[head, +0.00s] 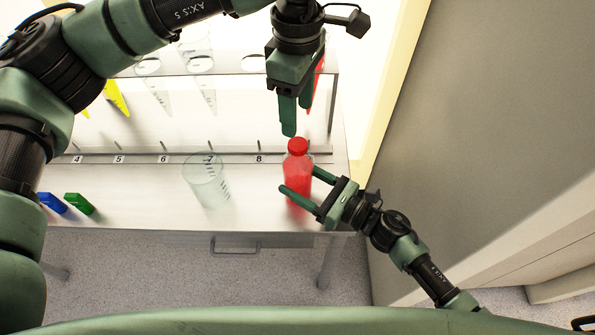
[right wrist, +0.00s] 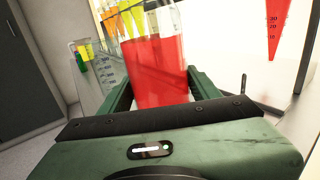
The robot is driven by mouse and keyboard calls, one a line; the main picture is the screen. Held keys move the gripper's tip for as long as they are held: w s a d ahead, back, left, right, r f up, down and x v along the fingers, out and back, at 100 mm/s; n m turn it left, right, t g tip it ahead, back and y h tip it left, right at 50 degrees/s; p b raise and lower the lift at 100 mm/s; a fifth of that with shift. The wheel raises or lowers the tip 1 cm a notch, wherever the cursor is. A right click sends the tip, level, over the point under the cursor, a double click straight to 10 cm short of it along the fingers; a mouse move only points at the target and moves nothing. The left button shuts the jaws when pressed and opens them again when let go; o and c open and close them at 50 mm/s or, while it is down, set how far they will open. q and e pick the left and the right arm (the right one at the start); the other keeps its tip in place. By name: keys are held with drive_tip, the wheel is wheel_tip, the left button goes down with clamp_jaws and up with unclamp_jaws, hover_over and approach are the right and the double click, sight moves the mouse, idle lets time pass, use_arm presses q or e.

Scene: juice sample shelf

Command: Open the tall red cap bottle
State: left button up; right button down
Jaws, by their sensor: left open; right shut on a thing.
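A tall bottle of red liquid (head: 298,185) with a red cap (head: 297,146) stands upright at the right front of the white bench. My right gripper (head: 302,181) comes in from the lower right and is shut on the bottle's body. In the right wrist view the red bottle (right wrist: 158,75) sits between the two green fingers. My left gripper (head: 295,112) hangs pointing down just above the cap, with its fingers open and empty. A small gap seems to separate its tips from the cap. The cap is on the bottle.
A clear graduated beaker (head: 206,182) stands left of the bottle. A rack (head: 240,65) with numbered places and hanging cones is behind. Blue (head: 52,202) and green (head: 78,204) small items lie at the left front. A grey wall (head: 480,130) closes the right side.

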sight(298, 143)
use_arm(q)
drive_tip(key=m, duration=0.4)
drive_tip(key=shift+m, duration=0.3)
drive_tip(key=m, duration=1.7)
drive_tip(key=shift+m, duration=0.3)
drive_tip(key=shift+f, duration=4)
use_arm(e)
drive_tip(key=shift+r, duration=0.1)
